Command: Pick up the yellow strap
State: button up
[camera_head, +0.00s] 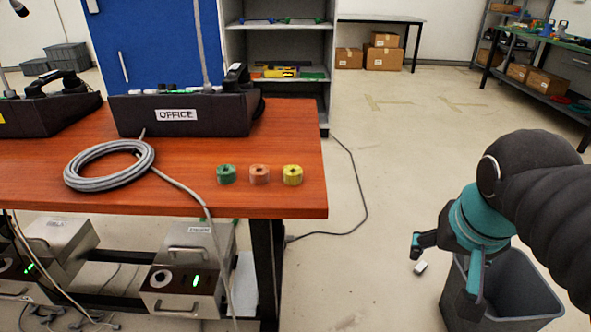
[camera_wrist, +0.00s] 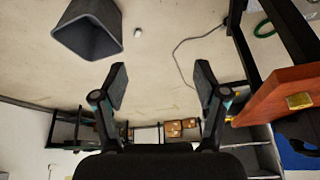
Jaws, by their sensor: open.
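The yellow strap (camera_head: 292,175) is a small rolled coil standing on the red-brown table (camera_head: 100,193) near its right end. It is the rightmost of three coils, beside an orange strap (camera_head: 259,174) and a green strap (camera_head: 226,174). A yellow coil at the table's edge also shows in the wrist view (camera_wrist: 299,101). My gripper (camera_head: 443,260) is to the right of the table, over the floor near a dark bin, well apart from the straps. In the wrist view my gripper (camera_wrist: 160,88) has its fingers spread wide with nothing between them.
A dark bin (camera_head: 525,290) stands on the floor below my arm, with a small white object (camera_head: 420,268) beside it. A grey cable coil (camera_head: 75,172) and a phone unit marked OFFICE (camera_head: 180,117) are on the table.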

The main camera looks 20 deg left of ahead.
jog(key=w+a+r+m, duration=0.1)
jog(key=w+a+r, duration=0.6)
jog(key=a, duration=0.2)
notch_tip(320, 180, up, 6)
jog(key=m+g+h, duration=0.1)
jog(key=m+h, duration=0.1)
jog(key=m, duration=0.2)
send_over(291, 171)
jog(key=s+a, duration=0.3)
jog(key=s, duration=0.2)
jog(key=x, duration=0.9)
jog(key=b+x, duration=0.1)
jog(key=x, duration=0.3)
jog(key=shift+w+d+f, duration=0.1)
jog(key=shift+w+d, duration=0.2)
jog(key=c, duration=0.9)
